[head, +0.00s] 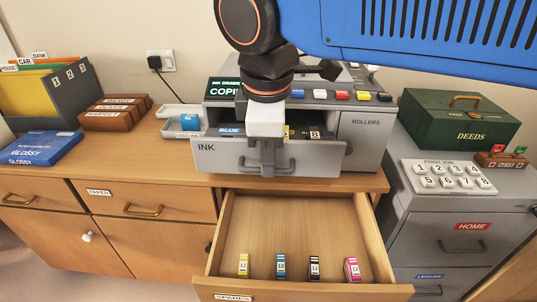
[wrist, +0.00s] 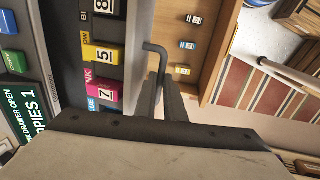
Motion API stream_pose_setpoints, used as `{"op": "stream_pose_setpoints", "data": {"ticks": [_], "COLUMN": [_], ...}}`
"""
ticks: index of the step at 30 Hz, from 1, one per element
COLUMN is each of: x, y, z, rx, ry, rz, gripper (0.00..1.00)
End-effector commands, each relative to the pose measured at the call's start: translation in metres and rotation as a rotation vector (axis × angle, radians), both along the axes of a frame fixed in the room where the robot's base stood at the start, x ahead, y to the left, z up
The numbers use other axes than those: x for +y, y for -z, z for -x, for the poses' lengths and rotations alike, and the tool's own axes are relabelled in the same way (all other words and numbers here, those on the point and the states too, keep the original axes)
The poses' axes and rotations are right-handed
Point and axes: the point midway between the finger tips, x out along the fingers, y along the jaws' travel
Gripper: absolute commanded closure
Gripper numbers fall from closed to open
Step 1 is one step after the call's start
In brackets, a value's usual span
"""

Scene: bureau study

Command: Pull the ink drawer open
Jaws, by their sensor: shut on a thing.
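The grey ink drawer (head: 215,158), labelled INK, stands out from the front of the printer. Cartridges show behind its front: a yellow one (wrist: 103,54), a pink one (wrist: 102,92) and a black one (wrist: 103,8) in the wrist view, beside a partly seen blue label. My gripper (head: 267,165) is shut on the drawer's grey bar handle (head: 287,164), which also shows in the wrist view (wrist: 156,48). My gripper's fingers (wrist: 165,95) hide part of the handle. The printer screen (wrist: 22,105) reads "DRAWER OPEN" in the wrist view.
Below, the wooden spares drawer (head: 290,225) is open with several cartridges near its front. A green deeds box (head: 460,120) and keypad (head: 448,177) are at right.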

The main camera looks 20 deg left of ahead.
Motion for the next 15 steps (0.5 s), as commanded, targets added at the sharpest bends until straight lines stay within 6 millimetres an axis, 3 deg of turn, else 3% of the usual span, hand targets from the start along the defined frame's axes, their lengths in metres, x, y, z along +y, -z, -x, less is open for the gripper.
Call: {"op": "stream_pose_setpoints", "data": {"ticks": [1, 3, 4, 15], "x": [0.0004, 0.0004, 0.0003, 0.0003], "y": [-0.0003, -0.0005, -0.0004, -0.0039], "z": [-0.0002, -0.0002, -0.0003, 0.0002], "rx": [-0.001, -0.001, -0.001, -0.001], "ry": [0.000, 0.000, 0.000, 0.000], "rz": [-0.001, -0.001, -0.001, -0.001], "gripper": [1.00, 0.77, 0.72, 0.72]}}
